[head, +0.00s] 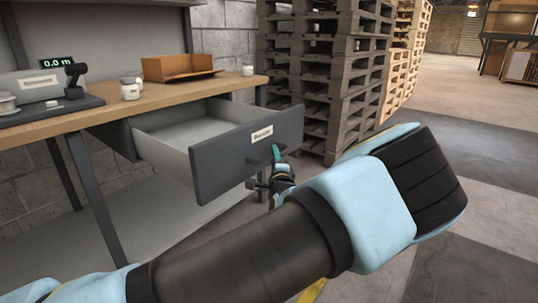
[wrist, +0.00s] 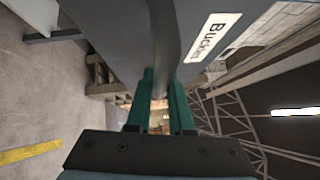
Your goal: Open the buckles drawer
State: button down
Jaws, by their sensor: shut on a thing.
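The buckles drawer (head: 235,155) is a grey drawer under the wooden bench, pulled well out, with its inside visible and looking empty. Its front bears a white label, which reads "Buckles" in the wrist view (wrist: 213,37). A dark bar handle (wrist: 165,40) is on the drawer front. My gripper (head: 277,155) is at the handle, and its green fingers are shut on the handle in the wrist view (wrist: 159,85). The part of the handle between the fingertips is partly hidden.
The wooden bench (head: 195,86) holds a brown open tray (head: 178,68), white jars (head: 130,90) and a device with a display reading 0.0 m (head: 58,63). Stacked dark pallets (head: 325,70) stand close behind the drawer. Open floor (head: 490,190) lies to the right.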

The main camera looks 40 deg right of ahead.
jog(key=shift+s+f, duration=0.1)
jog(key=shift+s, duration=0.25)
jog(key=c, duration=0.8)
grip_release()
jog(key=shift+d, duration=0.1)
jog(key=v, duration=1)
jog(key=shift+s+p, duration=0.35)
jog(key=shift+p, duration=0.05)
